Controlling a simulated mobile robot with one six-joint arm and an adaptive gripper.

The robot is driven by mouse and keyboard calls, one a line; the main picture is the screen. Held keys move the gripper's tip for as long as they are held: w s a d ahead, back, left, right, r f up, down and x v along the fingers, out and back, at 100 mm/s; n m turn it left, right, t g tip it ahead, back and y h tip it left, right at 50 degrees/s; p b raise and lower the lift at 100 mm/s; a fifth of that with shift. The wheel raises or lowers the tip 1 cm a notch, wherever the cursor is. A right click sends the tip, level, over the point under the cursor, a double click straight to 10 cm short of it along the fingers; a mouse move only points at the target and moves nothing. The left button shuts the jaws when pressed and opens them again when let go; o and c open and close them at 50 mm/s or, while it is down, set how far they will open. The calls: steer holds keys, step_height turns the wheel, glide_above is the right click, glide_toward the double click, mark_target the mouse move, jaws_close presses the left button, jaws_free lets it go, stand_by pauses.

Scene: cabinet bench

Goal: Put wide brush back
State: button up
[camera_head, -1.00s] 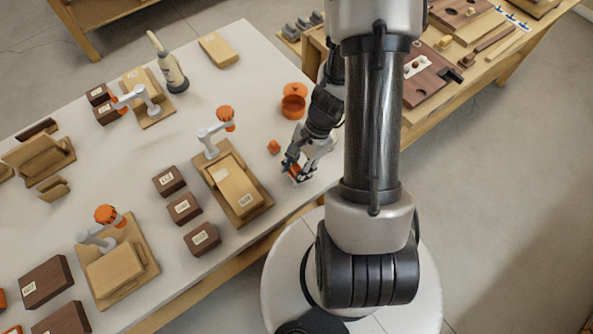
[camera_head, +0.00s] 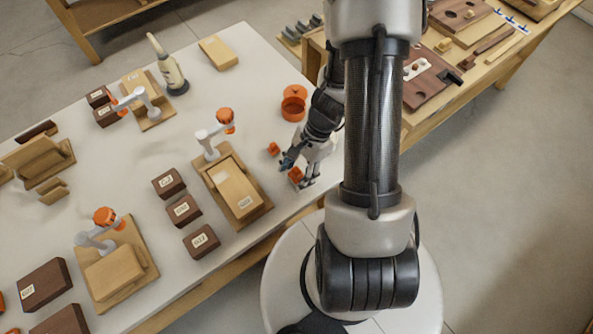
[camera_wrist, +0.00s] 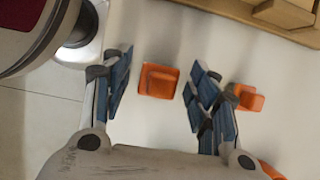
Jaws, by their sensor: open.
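I cannot pick out a wide brush for certain in either view. My gripper (camera_head: 297,174) is open at the near right edge of the white table (camera_head: 262,75). A small orange piece (camera_head: 295,174) lies between its spread fingers. In the wrist view the same orange block (camera_wrist: 158,80) shows in the gap between the fingertips (camera_wrist: 158,88), with clear space on both sides. A second small orange piece (camera_head: 274,148) lies on the table outside the fingers; it also shows beyond the right finger in the wrist view (camera_wrist: 250,98).
Orange round containers (camera_head: 293,106) stand behind my gripper. A wooden clamp fixture (camera_head: 233,185) is to its left, with several dark labelled blocks (camera_head: 182,209) beyond. A cream tool with a dark base (camera_head: 170,68) stands farther back. A second bench (camera_head: 440,98) is at right.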

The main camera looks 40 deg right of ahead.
step_height(320, 180, up, 20)
steer(key=w+d+n+h+p, duration=0.1)
steer(key=w+n+h+p, duration=0.1)
steer(key=n+p, duration=0.3)
steer(key=s+a+r+n+t+h, duration=0.1)
steer(key=s+a+r+n, duration=0.2)
steer(key=r+n, duration=0.1)
steer(key=s+a+r+n+t, duration=0.2)
steer(key=s+a+r+n, duration=0.1)
steer(key=r, duration=0.4)
steer(key=s+a+r+n+t+h, duration=0.1)
steer(key=s+a+r+n, duration=0.2)
steer(key=a+r+n, duration=0.1)
step_height(320, 180, up, 2)
steer(key=shift+s+r+n+t+h, duration=0.2)
steer(key=shift+n+t+h, duration=0.15)
steer(key=shift+n, duration=0.45)
